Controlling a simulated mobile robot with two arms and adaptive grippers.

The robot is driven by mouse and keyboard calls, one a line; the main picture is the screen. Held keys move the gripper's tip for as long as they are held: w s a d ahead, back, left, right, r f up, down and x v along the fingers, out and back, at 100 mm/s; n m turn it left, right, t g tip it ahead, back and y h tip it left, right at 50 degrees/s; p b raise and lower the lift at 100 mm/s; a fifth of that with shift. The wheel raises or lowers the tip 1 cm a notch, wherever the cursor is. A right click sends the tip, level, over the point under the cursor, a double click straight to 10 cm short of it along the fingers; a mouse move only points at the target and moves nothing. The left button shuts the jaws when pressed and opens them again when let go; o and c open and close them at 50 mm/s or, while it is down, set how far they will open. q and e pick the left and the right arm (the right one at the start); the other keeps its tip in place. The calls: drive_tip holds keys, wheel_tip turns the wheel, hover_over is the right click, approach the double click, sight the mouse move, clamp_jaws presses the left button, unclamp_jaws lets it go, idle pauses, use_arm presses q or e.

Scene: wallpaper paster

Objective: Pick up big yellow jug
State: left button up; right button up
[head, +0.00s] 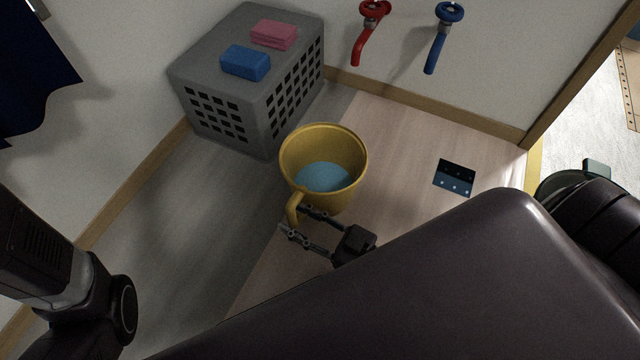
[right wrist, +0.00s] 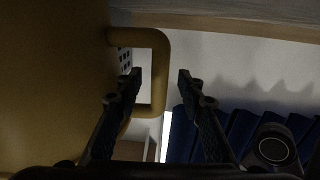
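The big yellow jug (head: 346,196) stands on the floor in the middle of the head view, with light blue liquid inside. Its handle (head: 296,207) faces the lower left. In the right wrist view the jug (right wrist: 55,85) fills the left side, and its handle (right wrist: 160,60) loops out to the right. My right gripper (head: 293,218) is open, with its fingers pointing at the handle. In the right wrist view the handle's upright part lies between the fingertips (right wrist: 158,78), with gaps visible; I see no grip. My left arm shows at lower left, but its gripper is out of frame.
A grey perforated crate (head: 215,88) stands behind the jug, with a blue block (head: 245,63) and a pink block (head: 274,35) on top. Red (head: 373,18) and blue (head: 445,25) taps are on the wall. A small dark card (head: 455,177) lies right of the jug.

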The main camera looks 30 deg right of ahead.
drive_tip(key=shift+x, duration=0.8)
drive_tip(key=shift+c, duration=0.6)
clamp_jaws()
drive_tip(key=shift+w+r, duration=0.1)
drive_tip(key=shift+r, duration=0.1)
